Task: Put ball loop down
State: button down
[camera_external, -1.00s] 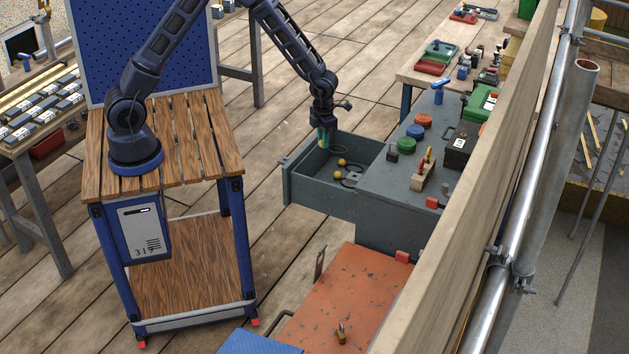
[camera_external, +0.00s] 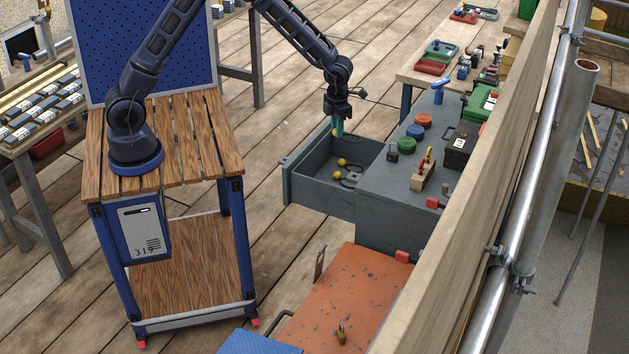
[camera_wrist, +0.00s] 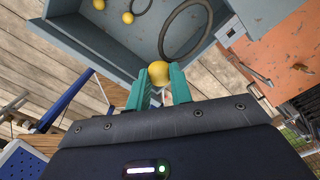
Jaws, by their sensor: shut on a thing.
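My gripper (camera_wrist: 160,80) has teal fingers, shut on a ball loop, whose yellow ball (camera_wrist: 158,73) shows at the fingertips in the wrist view. A large dark ring (camera_wrist: 207,12), apparently its loop, extends beyond the ball. In the external view my gripper (camera_external: 338,126) points down over the far part of the open grey drawer (camera_external: 300,192), with the held ball just below the fingers. Two more yellow balls (camera_external: 342,162) (camera_external: 337,175) lie in the drawer, beside dark loops (camera_external: 351,180). Whether the held loop touches anything is unclear.
The grey cabinet top (camera_external: 385,200) right of the drawer carries a padlock, red and blue round tins and a small wooden block with tools. An orange chest (camera_external: 345,295) with a brass padlock (camera_external: 340,333) stands nearer the camera. The drawer's left part is mostly clear.

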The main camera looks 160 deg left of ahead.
jog(key=w+a, duration=0.3)
jog(key=w, duration=0.4)
jog(key=w+a, duration=0.3)
jog(key=w, duration=0.3)
jog(key=m, duration=0.2)
send_over(396, 286)
notch_tip(396, 286, down, 8)
notch_tip(396, 286, down, 20)
jog(key=shift+f, duration=0.15)
jog(key=shift+f, duration=0.1)
jog(key=c, duration=1.3)
grip_release()
jog(key=shift+o, duration=0.2)
